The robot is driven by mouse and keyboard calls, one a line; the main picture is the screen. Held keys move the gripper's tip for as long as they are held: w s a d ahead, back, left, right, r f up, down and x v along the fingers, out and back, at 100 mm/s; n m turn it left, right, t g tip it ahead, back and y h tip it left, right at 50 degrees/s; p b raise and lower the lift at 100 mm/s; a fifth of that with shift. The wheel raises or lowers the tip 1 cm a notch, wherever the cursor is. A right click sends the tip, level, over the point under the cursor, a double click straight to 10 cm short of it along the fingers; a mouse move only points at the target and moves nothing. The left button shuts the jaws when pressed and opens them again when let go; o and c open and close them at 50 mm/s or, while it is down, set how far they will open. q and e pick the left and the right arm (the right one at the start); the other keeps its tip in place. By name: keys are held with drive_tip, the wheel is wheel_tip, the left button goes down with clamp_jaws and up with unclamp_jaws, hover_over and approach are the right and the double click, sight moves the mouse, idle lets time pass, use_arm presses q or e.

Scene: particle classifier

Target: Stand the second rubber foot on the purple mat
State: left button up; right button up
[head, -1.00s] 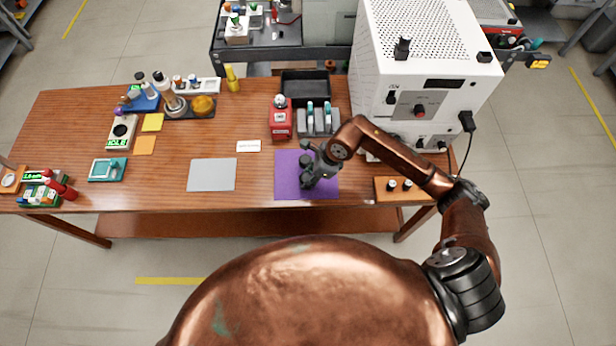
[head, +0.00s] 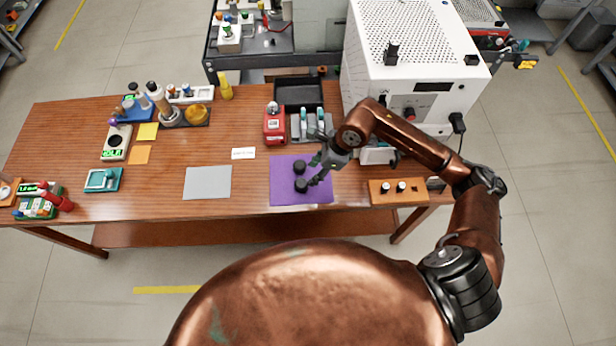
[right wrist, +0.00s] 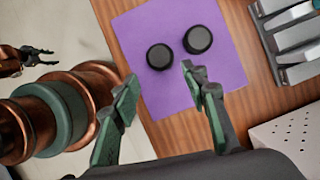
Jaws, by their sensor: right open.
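Two short black round rubber feet stand on the purple mat (head: 285,197), flat tops up and a small gap between them. In the head view one is farther back (head: 299,167) and one nearer (head: 301,185). In the right wrist view one is on the left (right wrist: 160,57) and one on the right (right wrist: 198,40). My right gripper (head: 316,172) is open and empty, just right of the feet and apart from them. Its spread fingers (right wrist: 157,85) show with nothing between them. My left gripper (right wrist: 50,56) shows small in the right wrist view, fingers apart, off the table.
A wooden block with two pegs (head: 384,201) is right of the mat. Behind the mat are a red device (head: 275,128), a grey rack (head: 312,135) and a black bin (head: 298,91). The big white machine (head: 405,70) stands at right. A grey mat (head: 208,182) lies left.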

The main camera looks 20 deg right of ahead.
drive_tip(key=shift+v, duration=1.2)
